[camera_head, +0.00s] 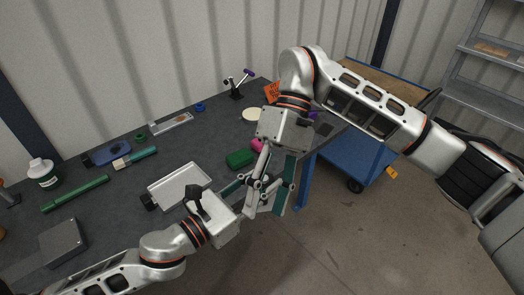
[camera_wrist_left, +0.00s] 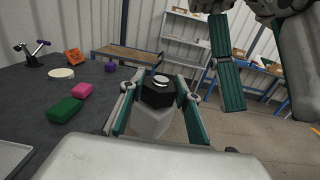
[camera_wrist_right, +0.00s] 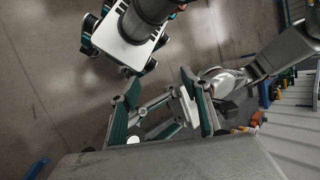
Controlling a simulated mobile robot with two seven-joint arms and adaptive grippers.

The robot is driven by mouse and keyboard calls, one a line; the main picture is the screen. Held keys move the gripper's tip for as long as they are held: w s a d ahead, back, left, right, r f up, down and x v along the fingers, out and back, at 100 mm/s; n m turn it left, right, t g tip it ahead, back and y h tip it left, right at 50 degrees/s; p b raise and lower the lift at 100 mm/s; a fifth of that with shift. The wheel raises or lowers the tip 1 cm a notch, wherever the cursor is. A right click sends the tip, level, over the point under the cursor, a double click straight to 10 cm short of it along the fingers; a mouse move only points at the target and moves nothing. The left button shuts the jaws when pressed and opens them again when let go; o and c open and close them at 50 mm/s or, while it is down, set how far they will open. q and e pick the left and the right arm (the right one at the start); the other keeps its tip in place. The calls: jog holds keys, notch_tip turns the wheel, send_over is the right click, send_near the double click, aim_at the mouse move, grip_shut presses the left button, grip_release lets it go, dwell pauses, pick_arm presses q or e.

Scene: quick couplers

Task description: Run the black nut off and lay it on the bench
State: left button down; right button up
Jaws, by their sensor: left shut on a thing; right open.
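The black nut (camera_wrist_left: 158,92) is in the left wrist view, with a pale round end showing in its middle. A light grey coupler body (camera_wrist_left: 152,122) is below it in that picture. My left gripper (camera_wrist_left: 157,98) is shut around this coupler; I cannot tell whether its pads press on the body or the nut. In the head view my left gripper (camera_head: 250,188) is off the bench's front edge, and the nut is hard to make out. My right gripper (camera_wrist_right: 160,105) is open, close beside the left one. Its teal finger (camera_wrist_left: 228,75) shows in the left wrist view.
The dark bench (camera_head: 110,190) holds a metal tray (camera_head: 180,185), a green block (camera_head: 240,158), a pink block (camera_head: 258,145) and a pale disc (camera_head: 251,114). A blue cart (camera_head: 355,160) stands behind the bench's right end.

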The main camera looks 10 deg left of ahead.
aim_at(268, 180)
jog(key=w+r+t, duration=0.1)
jog(key=w+t, duration=0.1)
jog(key=w, duration=0.1)
jog(key=w+a+r+t+h, duration=0.1)
jog(key=w+t, duration=0.2)
jog(key=w+a+r+t+h, duration=0.1)
jog(key=w+t, duration=0.2)
jog(key=shift+a+r, duration=0.1)
jog(key=shift+a, duration=0.05)
jog(key=shift+f, duration=3.9)
jog(key=shift+c, duration=0.5)
jog(key=c, duration=1.1)
jog(key=shift+o, duration=0.4)
jog(key=n, duration=0.3)
jog(key=shift+s+a+n, duration=0.1)
jog(key=shift+s+n, duration=0.05)
jog(key=shift+n, duration=0.25)
